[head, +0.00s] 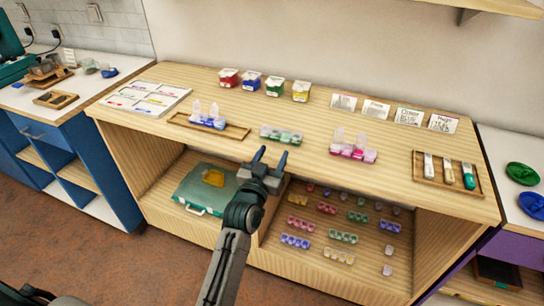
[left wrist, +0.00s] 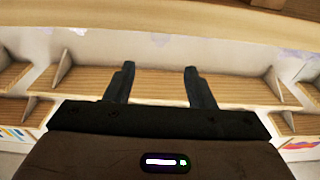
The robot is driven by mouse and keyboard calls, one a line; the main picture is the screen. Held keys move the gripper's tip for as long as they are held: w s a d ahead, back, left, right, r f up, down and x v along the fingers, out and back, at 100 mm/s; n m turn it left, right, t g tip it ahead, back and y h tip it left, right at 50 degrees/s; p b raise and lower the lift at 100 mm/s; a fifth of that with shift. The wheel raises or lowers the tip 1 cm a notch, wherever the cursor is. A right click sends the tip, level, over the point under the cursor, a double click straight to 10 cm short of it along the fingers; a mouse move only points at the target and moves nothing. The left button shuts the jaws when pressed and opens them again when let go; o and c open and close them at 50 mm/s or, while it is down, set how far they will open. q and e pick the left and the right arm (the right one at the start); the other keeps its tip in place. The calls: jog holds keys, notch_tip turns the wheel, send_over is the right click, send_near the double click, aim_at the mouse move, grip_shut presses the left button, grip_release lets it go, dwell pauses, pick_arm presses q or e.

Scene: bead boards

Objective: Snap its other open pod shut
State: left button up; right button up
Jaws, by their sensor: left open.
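A blue pod strip (head: 207,123) stands in a shallow wooden tray (head: 180,119) on the counter, with clear lids standing up. A green pod strip (head: 281,136) lies at the middle of the counter; its lids look shut. A pink-red pod strip (head: 352,152) stands to the right, with two clear lids upright. My left gripper (head: 272,156) is open and empty, at the counter's front edge just below the green strip in the picture. In the left wrist view its open fingers (left wrist: 159,72) have nothing between them, and no strip shows. My right gripper is out of view.
Several colored tubs (head: 274,87) and name cards (head: 408,116) stand along the back. A white sorting board (head: 146,98) lies at left, a wooden tray of tubes (head: 447,174) at right. Shelves below hold a green case (head: 207,187) and more strips (head: 343,237).

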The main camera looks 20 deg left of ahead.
pick_arm(q)
jog(key=shift+w, duration=0.1)
jog(key=shift+g, duration=0.7)
jog(key=w, duration=0.3)
jog(key=w+r, duration=0.1)
jog(key=w, duration=0.6)
jog(key=shift+w+d+r, duration=0.2)
jog(key=shift+w+r, duration=0.05)
jog(key=shift+w, duration=0.05)
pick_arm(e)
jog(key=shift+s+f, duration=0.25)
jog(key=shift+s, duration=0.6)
pick_arm(q)
jog(key=c, duration=1)
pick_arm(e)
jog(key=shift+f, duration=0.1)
